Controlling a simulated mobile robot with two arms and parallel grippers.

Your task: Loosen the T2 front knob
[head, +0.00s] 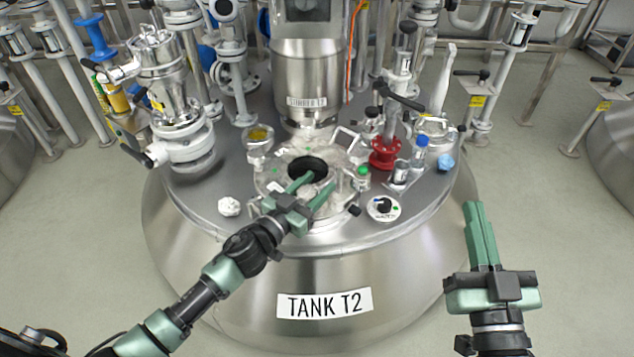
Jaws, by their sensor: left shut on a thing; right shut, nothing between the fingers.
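Tank T2 (250,285) is a large steel vessel in the middle, with its name label (325,303) on the front. A round manway lid (335,170) with a dark round port (307,168) sits on its top. My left gripper (314,186) reaches over the front edge of this lid, its fingers a little apart. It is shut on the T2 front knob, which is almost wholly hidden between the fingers. My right gripper (473,206) is shut and empty, to the right of the tank and clear of it.
A red flanged valve (385,152), blue-capped bottle (421,148) and steel mixer column (305,75) stand near the lid.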

